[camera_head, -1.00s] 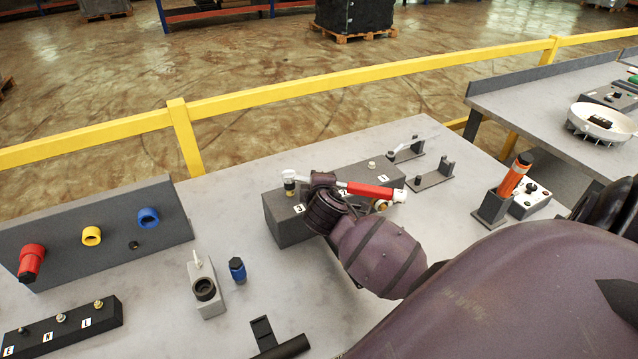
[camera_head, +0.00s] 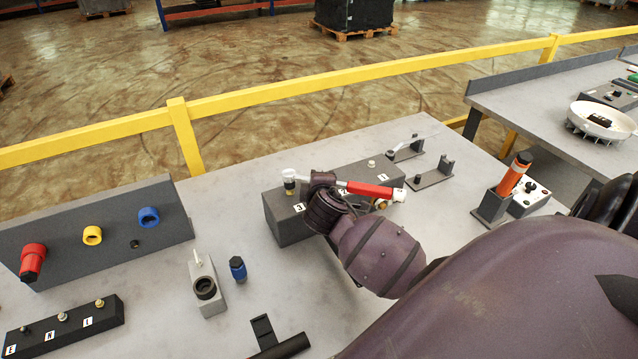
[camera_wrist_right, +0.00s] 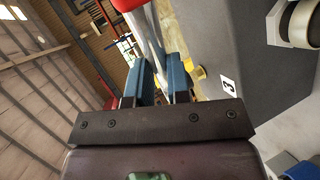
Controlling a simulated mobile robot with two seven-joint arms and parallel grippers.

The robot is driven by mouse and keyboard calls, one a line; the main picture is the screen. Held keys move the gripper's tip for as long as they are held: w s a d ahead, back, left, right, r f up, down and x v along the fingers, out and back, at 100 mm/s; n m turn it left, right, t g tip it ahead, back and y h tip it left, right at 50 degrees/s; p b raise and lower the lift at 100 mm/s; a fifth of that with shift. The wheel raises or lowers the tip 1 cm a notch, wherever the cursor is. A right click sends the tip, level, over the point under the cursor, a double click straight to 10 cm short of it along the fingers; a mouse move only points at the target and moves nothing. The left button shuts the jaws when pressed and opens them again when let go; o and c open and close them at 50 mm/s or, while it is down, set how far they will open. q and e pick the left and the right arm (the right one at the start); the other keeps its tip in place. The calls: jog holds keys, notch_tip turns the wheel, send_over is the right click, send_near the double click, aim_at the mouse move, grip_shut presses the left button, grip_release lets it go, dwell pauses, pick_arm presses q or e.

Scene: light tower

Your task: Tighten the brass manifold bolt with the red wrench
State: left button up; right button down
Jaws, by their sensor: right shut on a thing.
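The red wrench (camera_head: 370,189) lies across the top of the dark manifold block (camera_head: 285,229), its red handle pointing right. My right gripper (camera_head: 322,181) is shut on the wrench's metal shank, between head and handle. In the right wrist view the blue fingers (camera_wrist_right: 157,82) flank the shank, with part of the red handle (camera_wrist_right: 128,4) at the top. My left gripper is out of view.
A second brass fitting (camera_head: 380,204) shows beside the handle's right end. Grey holders (camera_head: 432,174) stand behind right, an orange-topped tool (camera_head: 515,174) farther right. A grey socket block (camera_head: 207,289) and blue plug (camera_head: 237,270) stand left. Bare table lies between them and the manifold.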

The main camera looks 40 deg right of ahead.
jog(key=shift+f+b, duration=0.5)
jog(key=shift+f, duration=0.45)
dwell(0.3)
jog(key=c, duration=1.6)
grip_release()
grip_shut()
jog(key=shift+s+a+m+g+h, duration=0.2)
jog(key=shift+a+m+g+h, duration=0.3)
jog(key=shift+m+g+h, duration=0.15)
jog(key=shift+f, duration=0.1)
jog(key=shift+s+a+f+m+g+h, duration=0.1)
jog(key=shift+a+m+g+h, duration=0.45)
jog(key=shift+m, duration=0.2)
